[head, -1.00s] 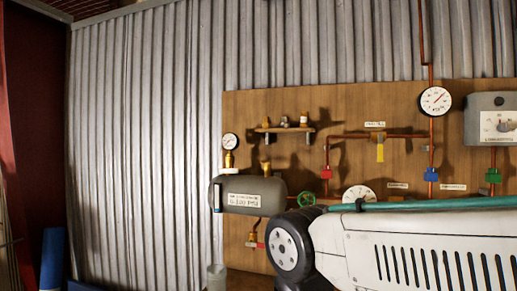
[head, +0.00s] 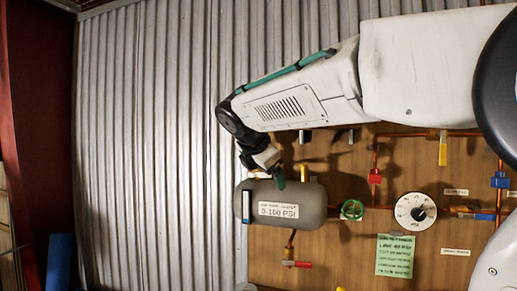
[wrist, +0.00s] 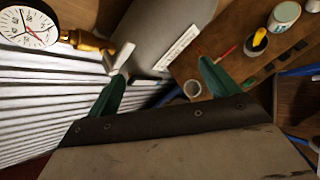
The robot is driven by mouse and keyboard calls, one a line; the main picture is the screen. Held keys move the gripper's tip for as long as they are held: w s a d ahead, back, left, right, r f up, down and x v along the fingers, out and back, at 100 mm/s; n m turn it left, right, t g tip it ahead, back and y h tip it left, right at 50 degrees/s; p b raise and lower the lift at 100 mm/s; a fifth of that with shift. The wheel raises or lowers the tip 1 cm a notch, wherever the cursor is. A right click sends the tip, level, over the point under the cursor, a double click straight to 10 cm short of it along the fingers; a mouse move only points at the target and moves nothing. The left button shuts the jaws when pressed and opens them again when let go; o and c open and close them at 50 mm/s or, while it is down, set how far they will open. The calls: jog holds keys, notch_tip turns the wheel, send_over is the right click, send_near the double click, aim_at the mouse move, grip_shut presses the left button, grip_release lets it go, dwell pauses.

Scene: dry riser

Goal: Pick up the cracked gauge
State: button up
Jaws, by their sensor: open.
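A round white-faced gauge (wrist: 28,25) with a dark rim is at the upper left of the wrist view, on a brass fitting (wrist: 85,41). Dark and red lines cross its face; I cannot tell surely which are cracks. In the head view my arm hides the place where this gauge was. My gripper (wrist: 163,82) is open, its green fingers apart with nothing clearly between them. A white lever (wrist: 122,58) shows by the left fingertip; contact is unclear. The gauge is outside the jaws, beyond the left finger. In the head view my gripper (head: 266,170) is just above the grey tank (head: 312,200).
The tank carries a "0-100 PSI" label. A green handwheel (head: 351,210), a white dial (head: 415,211), red pipes and a green note (head: 395,256) are on the board to the right. The wrist view shows a brown surface (wrist: 235,75) with a jar, a cup and tools.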

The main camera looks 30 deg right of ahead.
jog(key=w+d+r+n+t+h, duration=0.2)
jog(key=w+d+r+n+h, duration=0.15)
jog(key=w+r+n, duration=0.7)
jog(key=w+d+f+m, duration=0.2)
jog(key=w+d+f, duration=0.1)
jog(key=w+d, duration=0.3)
jog(key=shift+w+d+f, duration=0.15)
jog(key=shift+d+f, duration=0.05)
jog(key=shift+f, duration=0.05)
jog(key=c, duration=1.2)
